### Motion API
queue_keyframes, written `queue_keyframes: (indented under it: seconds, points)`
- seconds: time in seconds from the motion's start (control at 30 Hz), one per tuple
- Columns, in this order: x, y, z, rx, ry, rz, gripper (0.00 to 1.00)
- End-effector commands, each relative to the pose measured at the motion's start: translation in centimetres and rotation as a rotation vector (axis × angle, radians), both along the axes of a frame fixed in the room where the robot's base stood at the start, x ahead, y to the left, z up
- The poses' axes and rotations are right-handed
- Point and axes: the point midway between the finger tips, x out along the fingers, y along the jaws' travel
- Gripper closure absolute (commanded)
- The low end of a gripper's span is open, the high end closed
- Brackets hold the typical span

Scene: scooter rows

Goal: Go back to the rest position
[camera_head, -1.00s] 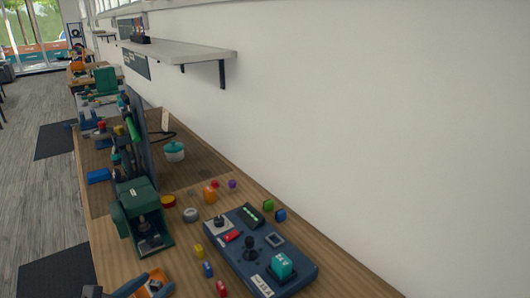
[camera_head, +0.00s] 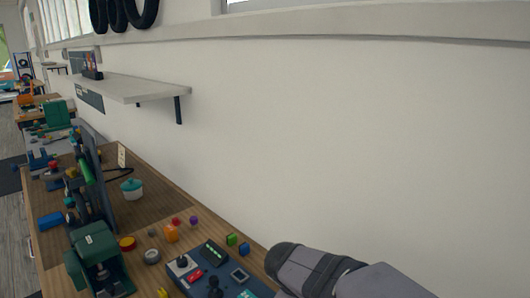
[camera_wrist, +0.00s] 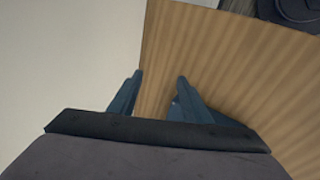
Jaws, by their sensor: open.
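My gripper (camera_wrist: 158,80) shows in the wrist view, its two dark blue fingers apart with nothing between them. Bare wood of the bench (camera_wrist: 210,50) and the pale wall (camera_wrist: 60,60) lie beyond the fingertips. In the head view, a grey link of my arm enters at the bottom right, in front of the wall. My gripper itself is not visible in the head view.
The wooden bench (camera_head: 47,205) runs along the wall. It holds a blue control panel (camera_head: 205,259), a green machine (camera_head: 97,258), a teal-lidded pot (camera_head: 131,188) and several small coloured blocks. A shelf (camera_head: 130,88) juts from the wall above. A dark round object (camera_wrist: 295,10) shows at the wrist view's top right.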

Motion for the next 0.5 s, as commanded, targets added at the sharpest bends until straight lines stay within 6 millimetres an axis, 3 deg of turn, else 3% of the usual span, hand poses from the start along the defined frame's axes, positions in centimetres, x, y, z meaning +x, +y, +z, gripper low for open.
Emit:
queue_keyframes:
  seconds: [0.03, 0.27, 0.5]
  points:
    - [-0.7, -1.7, 0.3, 0.076, -0.016, -0.090, 0.56]
    - [-3.3, -5.9, 0.7, 0.362, -0.107, -0.429, 0.56]
    - [-11.2, -5.9, -4.3, 0.452, 0.086, -0.671, 0.56]
